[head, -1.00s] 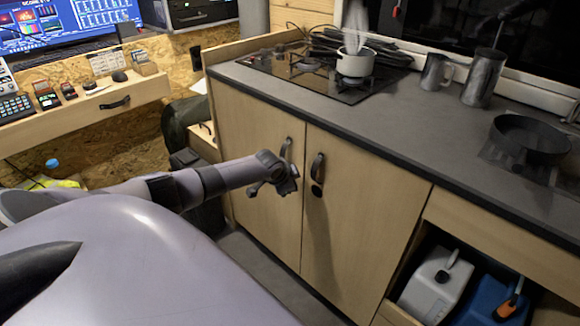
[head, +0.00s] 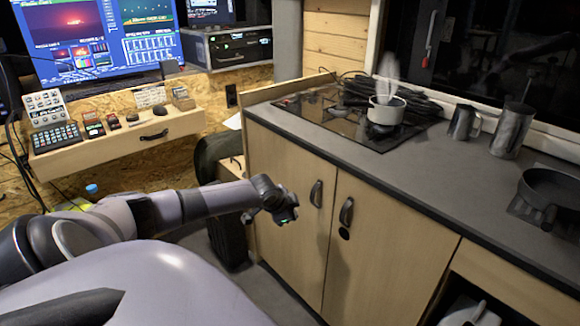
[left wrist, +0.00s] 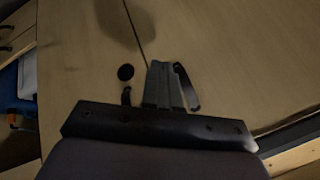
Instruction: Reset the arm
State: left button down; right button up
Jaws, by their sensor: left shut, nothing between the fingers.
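My left arm reaches in from the left in the head view, above my own smooth pale body. My left gripper (head: 287,213) hangs in front of the left cupboard door (head: 285,235), left of and a little below its dark handle (head: 316,193). In the left wrist view the fingers (left wrist: 163,80) are together and empty, with the wooden doors (left wrist: 210,45) behind them. I cannot tell the exact gap to the door. My right gripper is not in view.
The right door handle (head: 346,212) has a round black lock (head: 344,234) below it. The grey counter (head: 415,155) holds a hob (head: 335,118) with a white pot (head: 386,110), metal mugs and a dark pan (head: 550,190). A desk (head: 120,145) stands left.

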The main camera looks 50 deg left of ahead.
pick_arm(q)
jog(key=shift+s+a+r, duration=0.1)
jog(key=shift+s+r, duration=0.05)
jog(key=shift+r, duration=0.05)
jog(key=s+d+f+t+h, duration=0.1)
jog(key=s+d+f+h, duration=0.2)
jog(key=d, duration=0.7)
jog(key=s+d+f+p, duration=0.1)
jog(key=s+d+f, duration=0.2)
jog(key=s+d, duration=0.45)
jog(key=s+d+f+t+h, duration=0.1)
jog(key=s+d+f+h, duration=0.2)
jog(key=d, duration=0.8)
jog(key=s+d+r+n+t+y+p, duration=0.1)
jog(key=s+d+r+n+y, duration=0.1)
jog(key=s, duration=0.6)
jog(key=shift+d+r+n, duration=0.4)
jog(key=shift+d+n, duration=0.5)
jog(key=shift+d, duration=0.1)
